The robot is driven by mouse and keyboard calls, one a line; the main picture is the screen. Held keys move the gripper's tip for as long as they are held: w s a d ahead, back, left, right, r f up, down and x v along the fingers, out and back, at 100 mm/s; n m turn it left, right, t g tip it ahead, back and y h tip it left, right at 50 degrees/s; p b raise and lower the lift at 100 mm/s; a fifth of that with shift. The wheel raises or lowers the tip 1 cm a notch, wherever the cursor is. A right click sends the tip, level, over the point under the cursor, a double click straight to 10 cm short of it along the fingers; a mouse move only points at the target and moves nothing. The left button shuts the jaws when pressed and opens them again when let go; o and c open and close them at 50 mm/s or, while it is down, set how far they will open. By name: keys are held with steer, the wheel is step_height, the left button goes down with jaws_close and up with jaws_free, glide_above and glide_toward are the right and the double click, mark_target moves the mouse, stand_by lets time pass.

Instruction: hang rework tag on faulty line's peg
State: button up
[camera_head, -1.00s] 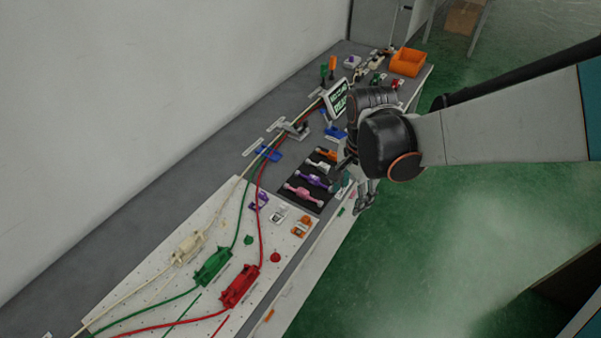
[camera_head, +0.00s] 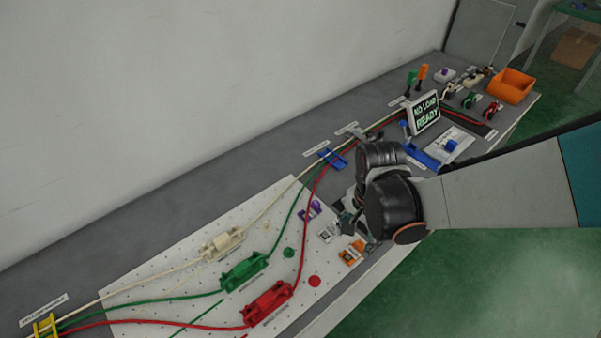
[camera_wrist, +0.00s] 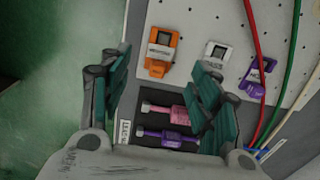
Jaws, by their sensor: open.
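An orange tag (camera_head: 352,252), its small lettering unclear, lies at the right edge of the white pegboard (camera_head: 150,270); in the wrist view it (camera_wrist: 162,52) is ahead of my gripper. A white tag (camera_head: 328,234) and a purple tag (camera_head: 309,210) lie beside it. My gripper (camera_wrist: 162,68) is open and empty, fingers spread, with the orange tag beyond the fingertips. Cream (camera_head: 222,243), green (camera_head: 243,270) and red (camera_head: 267,303) line units sit on the pegboard. Round red (camera_head: 314,281), green (camera_head: 288,253) and cream (camera_head: 265,227) pieces are near them, possibly pegs.
Pink (camera_wrist: 165,112) and purple (camera_wrist: 165,135) handled parts lie in a dark tray below my fingers. A sign (camera_head: 425,112) reads "NO LOAD READY". An orange bin (camera_head: 511,86) stands at the far end. Cables run along the bench, with a wall behind.

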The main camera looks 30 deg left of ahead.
mark_target(353, 253)
step_height(353, 253, down, 7)
steer(key=b, duration=0.3)
steer(key=shift+r, duration=0.2)
steer(key=shift+s, duration=0.1)
steer(key=c, duration=0.9)
